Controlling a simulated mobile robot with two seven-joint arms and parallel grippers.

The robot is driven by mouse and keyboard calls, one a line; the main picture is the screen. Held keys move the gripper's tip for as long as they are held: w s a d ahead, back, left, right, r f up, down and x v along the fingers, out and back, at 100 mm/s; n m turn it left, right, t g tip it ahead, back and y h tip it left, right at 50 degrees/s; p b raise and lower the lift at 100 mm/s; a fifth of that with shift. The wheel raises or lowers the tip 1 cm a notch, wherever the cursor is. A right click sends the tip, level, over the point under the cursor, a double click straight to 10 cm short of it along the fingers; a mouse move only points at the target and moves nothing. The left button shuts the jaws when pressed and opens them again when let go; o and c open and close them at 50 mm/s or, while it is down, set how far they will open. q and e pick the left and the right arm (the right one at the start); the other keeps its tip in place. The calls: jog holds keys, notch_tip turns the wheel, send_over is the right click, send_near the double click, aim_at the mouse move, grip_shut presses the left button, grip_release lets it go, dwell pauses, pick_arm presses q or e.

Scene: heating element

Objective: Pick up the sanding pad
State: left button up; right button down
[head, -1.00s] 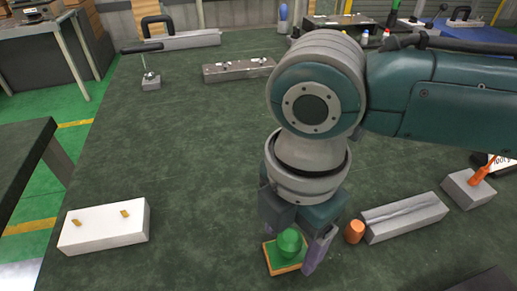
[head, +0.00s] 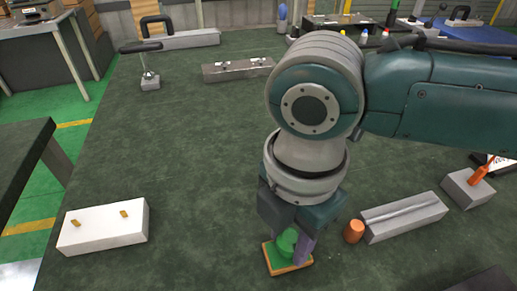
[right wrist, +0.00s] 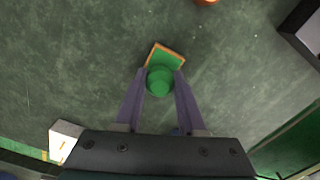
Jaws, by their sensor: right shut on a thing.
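The sanding pad (head: 290,266) is a small flat block with an orange edge, a green top and a round green knob. It is at the bottom middle of the head view, on or just above the dark green table. My right gripper (head: 286,243) comes down over it and is shut on its green knob. In the right wrist view the pad (right wrist: 168,55) shows beyond the knob, and the two purple fingers of the right gripper (right wrist: 160,84) press on the knob from both sides. My left gripper is in neither view.
An orange cylinder (head: 354,231) stands close to the right of the pad, beside a grey grooved block (head: 405,217). A grey block with an orange handle (head: 470,188) is farther right. A white block with two small pegs (head: 104,228) lies left. The table (head: 190,160) between is clear.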

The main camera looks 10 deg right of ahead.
aim_at(290, 235)
jog(key=shift+r, duration=0.1)
pick_arm(q)
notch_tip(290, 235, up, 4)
jog(key=p, duration=0.3)
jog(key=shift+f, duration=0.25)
pick_arm(e)
notch_tip(290, 235, up, 20)
